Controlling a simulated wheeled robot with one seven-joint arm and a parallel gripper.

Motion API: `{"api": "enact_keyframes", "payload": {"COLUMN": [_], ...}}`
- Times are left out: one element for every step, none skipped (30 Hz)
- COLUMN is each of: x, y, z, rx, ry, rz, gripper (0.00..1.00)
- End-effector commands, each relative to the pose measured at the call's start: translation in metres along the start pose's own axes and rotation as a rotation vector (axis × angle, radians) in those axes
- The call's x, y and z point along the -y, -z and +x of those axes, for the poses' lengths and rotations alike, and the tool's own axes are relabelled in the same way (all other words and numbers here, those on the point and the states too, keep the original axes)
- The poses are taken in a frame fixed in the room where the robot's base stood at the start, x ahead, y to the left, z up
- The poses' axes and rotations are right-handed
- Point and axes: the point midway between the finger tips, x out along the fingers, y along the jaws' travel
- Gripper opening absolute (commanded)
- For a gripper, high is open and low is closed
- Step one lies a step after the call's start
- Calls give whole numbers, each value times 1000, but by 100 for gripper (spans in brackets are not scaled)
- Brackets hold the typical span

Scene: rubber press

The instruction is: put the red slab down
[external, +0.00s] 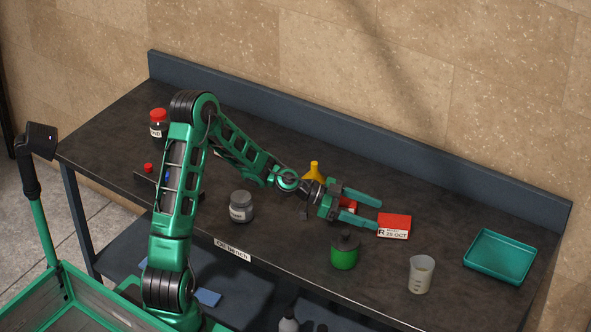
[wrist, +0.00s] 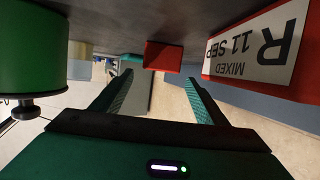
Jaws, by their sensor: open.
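Two red slabs with white labels stand on the dark bench. One red slab (external: 394,222), its label ending in OCT, is just beyond my fingertips; its red face shows ahead between them in the wrist view (wrist: 163,56). The other red slab (external: 348,203), marked R 11 SEP in the wrist view (wrist: 258,50), is partly hidden behind my gripper, beside its far finger. My gripper (external: 372,215) is open, low over the bench and pointing right, with its fingers spread (wrist: 159,78). Nothing is held between them. I cannot tell which slab the task means.
A green pot (external: 344,253) is close in front of my gripper, also in the wrist view (wrist: 30,45). A grey-lidded jar (external: 241,207), a yellow funnel (external: 314,171) and a beaker (external: 421,274) stand around. A teal tray (external: 500,257) lies at the right.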

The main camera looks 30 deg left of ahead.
Motion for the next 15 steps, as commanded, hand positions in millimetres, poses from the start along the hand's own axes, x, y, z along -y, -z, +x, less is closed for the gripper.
{"api": "enact_keyframes", "payload": {"x": [1, 1, 2, 1, 1, 1, 1, 1, 1, 1, 1, 0, 0, 0, 0], "y": [0, 0, 0, 0, 0, 0, 0, 0, 0, 0, 0, 0, 0, 0, 0], "z": [-12, -18, -26, -31, -36, -42, -46, -50, -55, -58, -60, -62, -64, -65, -66], "rx": [1, 1, 1, 0, 0, 1, 0, 0, 0, 1, 1, 1, 0, 0, -1], "ry": [5, 5, 4, 4, 4, 3, 3, 3, 3, 3, 2, 1, 1, 1, 0], "rz": [0, 0, 0, 1, 0, -1, -1, 0, 0, 0, 0, 0, 0, 0, 0], "gripper": [67, 67, 67, 67, 67, 67, 67, 67, 67, 67, 67, 67, 67, 67, 67]}}
